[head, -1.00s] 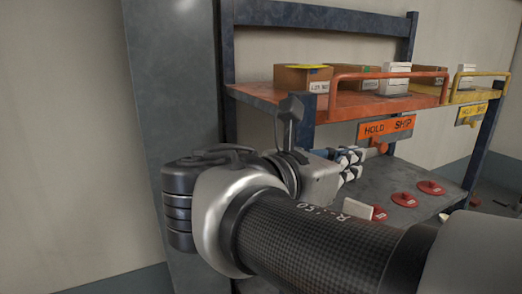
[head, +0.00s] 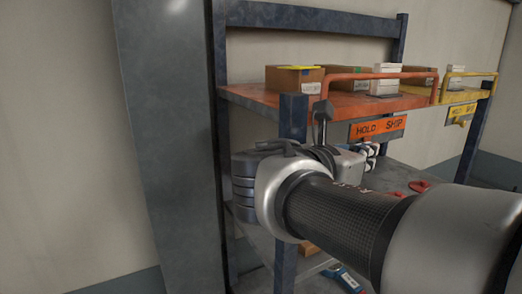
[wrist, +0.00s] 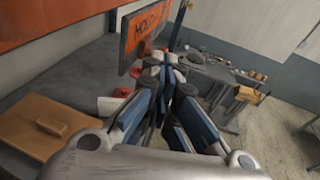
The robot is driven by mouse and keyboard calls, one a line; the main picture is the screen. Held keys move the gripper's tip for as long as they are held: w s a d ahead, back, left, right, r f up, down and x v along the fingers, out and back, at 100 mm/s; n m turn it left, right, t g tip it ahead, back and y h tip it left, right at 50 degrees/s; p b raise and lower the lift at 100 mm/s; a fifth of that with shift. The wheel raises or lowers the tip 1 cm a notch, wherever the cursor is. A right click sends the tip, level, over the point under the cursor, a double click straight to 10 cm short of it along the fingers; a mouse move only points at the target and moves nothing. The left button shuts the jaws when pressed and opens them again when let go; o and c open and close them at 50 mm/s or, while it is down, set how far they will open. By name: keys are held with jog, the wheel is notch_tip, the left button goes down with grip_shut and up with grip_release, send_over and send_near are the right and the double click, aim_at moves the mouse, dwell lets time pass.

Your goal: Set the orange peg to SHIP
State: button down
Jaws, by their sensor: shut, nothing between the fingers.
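The orange HOLD/SHIP sign (head: 378,128) hangs below the front edge of the orange shelf (head: 350,105). In the wrist view the sign (wrist: 143,38) is tilted, just ahead of my fingers, with HOLD legible and its other end partly behind the fingertips. I cannot make out the orange peg clearly; my gripper covers the area under the sign in the head view.
Cardboard boxes (head: 295,79) and white cartons (head: 386,78) stand on the orange shelf behind a rail. A yellow shelf's sign (head: 462,110) with a yellow peg (head: 461,123) is to the right. Red discs (head: 420,186) lie on the grey surface below. A blue post (head: 292,150) stands left.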

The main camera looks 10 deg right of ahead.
jog(key=w+d, duration=0.3)
jog(key=d, duration=0.5)
jog(key=shift+d+p, duration=0.3)
jog(key=shift+w+a, duration=0.1)
